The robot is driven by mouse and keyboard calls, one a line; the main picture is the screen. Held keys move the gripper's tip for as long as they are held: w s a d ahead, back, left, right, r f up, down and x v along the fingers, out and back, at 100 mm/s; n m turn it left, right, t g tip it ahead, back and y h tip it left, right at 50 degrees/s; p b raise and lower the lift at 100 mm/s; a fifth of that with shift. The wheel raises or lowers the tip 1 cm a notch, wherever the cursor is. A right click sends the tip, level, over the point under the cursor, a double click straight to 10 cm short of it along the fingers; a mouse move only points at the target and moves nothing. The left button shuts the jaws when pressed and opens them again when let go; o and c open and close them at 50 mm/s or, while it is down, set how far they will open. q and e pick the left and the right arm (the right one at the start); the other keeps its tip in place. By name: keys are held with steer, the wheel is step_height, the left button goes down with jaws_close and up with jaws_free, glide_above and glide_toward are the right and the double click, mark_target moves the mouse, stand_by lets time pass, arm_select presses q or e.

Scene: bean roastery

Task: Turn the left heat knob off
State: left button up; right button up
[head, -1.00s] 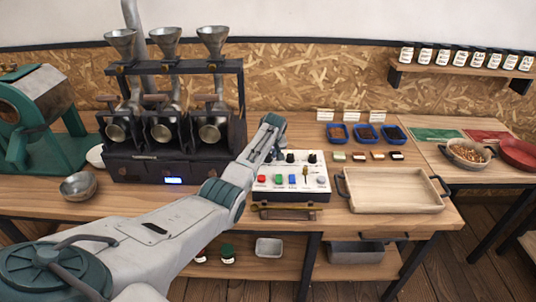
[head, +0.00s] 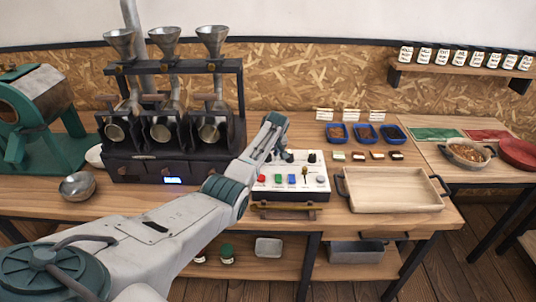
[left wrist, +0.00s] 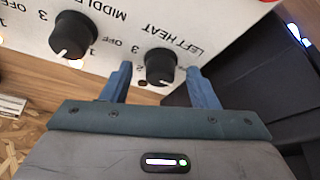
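The control panel (head: 262,192) is a white box on the bench with black knobs along its back. My left gripper (head: 283,156) is over its back part in the head view, hiding some of the knobs. In the left wrist view the black left heat knob (left wrist: 160,66) stands between the two blue fingers of this gripper (left wrist: 160,70). The fingers are apart, with a visible gap on both sides of the knob. Its white pointer mark faces the bottom of that view. The "LEFT HEAT" lettering appears upside down. My right gripper is not in view.
The middle knob (left wrist: 73,36) sits close beside the left finger in the wrist view. Coloured buttons and a small lever (head: 305,172) are on the panel's front. A wooden tray (head: 395,206) is to the right; the roaster rack (head: 128,166) is to the left.

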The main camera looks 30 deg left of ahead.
arm_select(q)
steer(key=shift+d+r, duration=0.2)
steer(key=shift+r, duration=0.4)
steer(key=b+v, duration=0.1)
steer(key=v, duration=0.8)
steer(key=shift+s+r+b, duration=0.15)
steer(key=shift+r+b, duration=0.1)
steer(key=shift+b, duration=0.05)
